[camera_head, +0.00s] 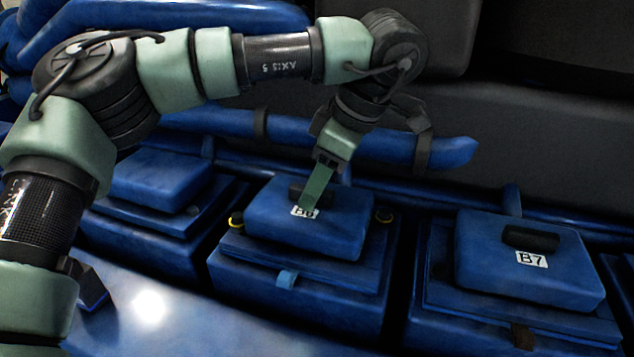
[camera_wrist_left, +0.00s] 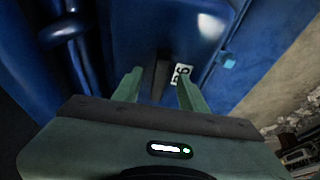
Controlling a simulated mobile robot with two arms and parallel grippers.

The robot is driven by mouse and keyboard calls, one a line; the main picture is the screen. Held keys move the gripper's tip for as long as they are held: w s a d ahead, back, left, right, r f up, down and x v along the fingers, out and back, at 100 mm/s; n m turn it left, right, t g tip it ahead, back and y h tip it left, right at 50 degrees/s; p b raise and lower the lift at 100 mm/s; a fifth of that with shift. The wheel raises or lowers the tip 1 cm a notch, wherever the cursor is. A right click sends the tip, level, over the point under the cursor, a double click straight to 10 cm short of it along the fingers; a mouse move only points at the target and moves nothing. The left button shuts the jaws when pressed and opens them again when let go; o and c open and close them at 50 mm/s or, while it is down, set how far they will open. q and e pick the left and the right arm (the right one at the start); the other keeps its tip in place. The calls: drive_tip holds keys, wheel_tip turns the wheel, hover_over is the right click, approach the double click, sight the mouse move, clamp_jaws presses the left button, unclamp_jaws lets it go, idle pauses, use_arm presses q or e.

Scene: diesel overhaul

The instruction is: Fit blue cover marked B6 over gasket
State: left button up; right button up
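The blue cover marked B6 (camera_head: 340,229) rests on a blue housing (camera_head: 338,304) in the middle of the head view, with a dark handle on top. It also shows in the left wrist view (camera_wrist_left: 186,22). No gasket can be made out; whatever lies under the cover is hidden. My left gripper (camera_head: 312,200) points down at the cover, its near finger in front of the handle and partly over the label. In the left wrist view its two fingers stand apart, with the dark handle (camera_wrist_left: 161,72) between them and gaps visible on both sides. My right gripper is not in view.
A blue cover marked B7 (camera_head: 490,262) sits on the housing to the right. Another blue cover (camera_head: 160,178) sits to the left. A blue pipe (camera_head: 300,135) runs behind the covers.

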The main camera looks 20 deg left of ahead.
use_arm(q)
drive_tip(key=v, duration=0.8)
drive_tip(key=shift+b, duration=0.4)
drive_tip(key=shift+f, duration=0.1)
